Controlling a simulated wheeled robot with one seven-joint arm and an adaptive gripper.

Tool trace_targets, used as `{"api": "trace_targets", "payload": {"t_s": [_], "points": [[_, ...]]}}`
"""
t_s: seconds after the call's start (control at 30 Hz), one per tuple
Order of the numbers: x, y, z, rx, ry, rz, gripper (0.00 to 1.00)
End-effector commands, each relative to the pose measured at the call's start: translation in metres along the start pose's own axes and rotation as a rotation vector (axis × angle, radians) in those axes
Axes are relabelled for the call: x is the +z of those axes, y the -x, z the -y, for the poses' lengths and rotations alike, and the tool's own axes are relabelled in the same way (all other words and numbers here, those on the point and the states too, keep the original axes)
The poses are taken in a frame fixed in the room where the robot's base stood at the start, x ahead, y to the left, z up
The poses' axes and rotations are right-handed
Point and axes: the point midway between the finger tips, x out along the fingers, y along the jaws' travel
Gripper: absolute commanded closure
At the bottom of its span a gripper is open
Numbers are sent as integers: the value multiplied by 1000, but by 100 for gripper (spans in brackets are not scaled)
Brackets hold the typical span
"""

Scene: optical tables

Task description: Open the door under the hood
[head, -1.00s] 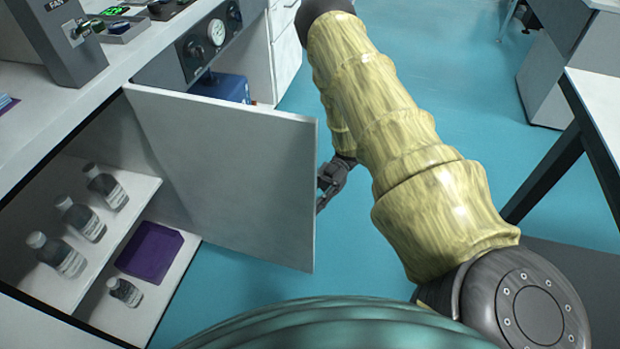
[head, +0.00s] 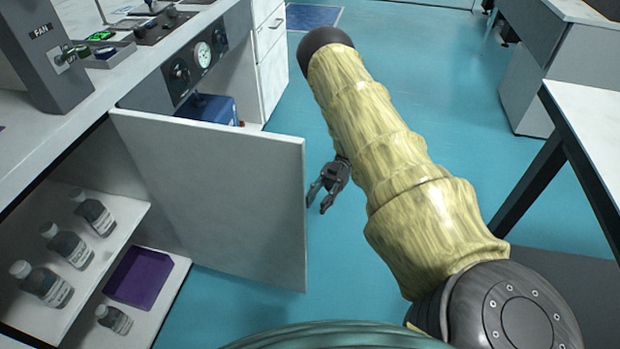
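The white cabinet door (head: 215,200) under the hood counter stands wide open, swung out from the cabinet into the room. The cabinet interior (head: 115,190) shows its shelf and floor. My gripper (head: 319,203) is just to the right of the door's free edge, with its two fingers spread and nothing between them. Whether a finger touches the door edge is hard to tell. Part of the wrist is hidden behind my arm.
Several bottles (head: 68,247) stand on the shelf, and a purple tray (head: 140,277) and a bottle (head: 114,319) are below. A blue box (head: 210,108) sits beyond the door. A table (head: 590,130) stands at right. The blue floor between is clear.

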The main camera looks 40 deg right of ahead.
Motion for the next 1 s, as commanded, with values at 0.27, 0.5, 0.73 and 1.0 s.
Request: {"api": "trace_targets", "payload": {"t_s": [0.27,0.5,0.73,1.0], "points": [[0,26,0,0,1,1,68],[0,28,0,0,0,0,68],[0,28,0,0,0,0,68],[-8,28,0,0,1,0,68]]}}
